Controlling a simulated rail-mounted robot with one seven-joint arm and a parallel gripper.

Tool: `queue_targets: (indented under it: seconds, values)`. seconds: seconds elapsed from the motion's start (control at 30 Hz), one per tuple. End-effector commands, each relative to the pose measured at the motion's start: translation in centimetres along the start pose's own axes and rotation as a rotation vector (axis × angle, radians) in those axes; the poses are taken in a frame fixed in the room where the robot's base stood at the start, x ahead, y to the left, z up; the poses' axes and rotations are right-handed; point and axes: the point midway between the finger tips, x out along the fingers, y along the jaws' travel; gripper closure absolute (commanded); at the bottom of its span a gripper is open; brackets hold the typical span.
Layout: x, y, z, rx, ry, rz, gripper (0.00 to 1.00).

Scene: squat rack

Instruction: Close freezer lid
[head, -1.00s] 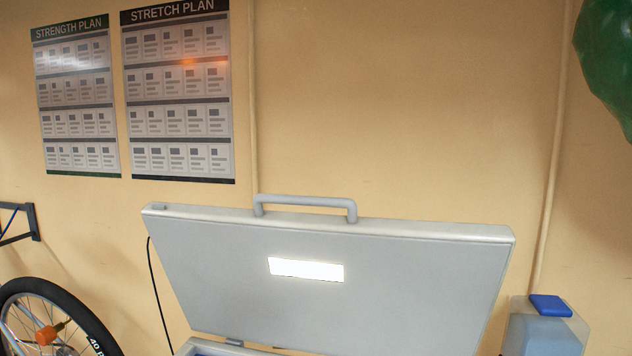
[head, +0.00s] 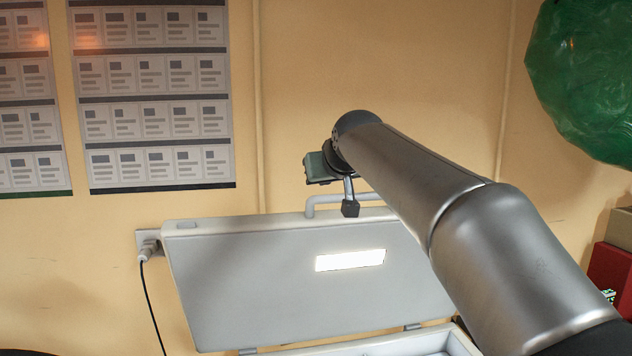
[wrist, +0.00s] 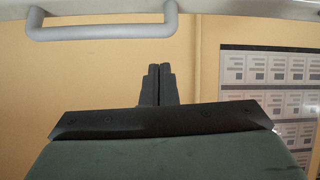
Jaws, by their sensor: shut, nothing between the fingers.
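The grey freezer lid (head: 250,285) stands open, tilted back near the wall, with a bright light panel on its inner face. Its bar handle (head: 311,203) rises from the upper edge and is partly hidden by my arm. My gripper (head: 350,208) is shut and empty at the handle in the head view. In the wrist view my gripper's fingers (wrist: 153,80) are together and stand apart from the handle (wrist: 100,31), below and right of it in the picture. The lid's edge (wrist: 250,10) runs along the top there.
The open freezer's rim (head: 375,346) shows at the bottom, with hinges along the lid's lower edge. A plug and black cable (head: 147,262) are left of the lid. A green bag-like object (head: 590,80) hangs at upper right, above a red box (head: 610,270). Posters (head: 150,100) cover the wall's left.

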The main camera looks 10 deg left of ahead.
Motion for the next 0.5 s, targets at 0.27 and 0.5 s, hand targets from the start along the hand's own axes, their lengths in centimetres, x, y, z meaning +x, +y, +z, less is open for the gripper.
queue_targets:
  seconds: [0.27,0.5]
  values:
    - [1.1,-1.3,-3.6,-0.016,0.07,-0.015,1.0]
    - [5.6,-1.3,-4.0,-0.016,0.067,-0.015,1.0]
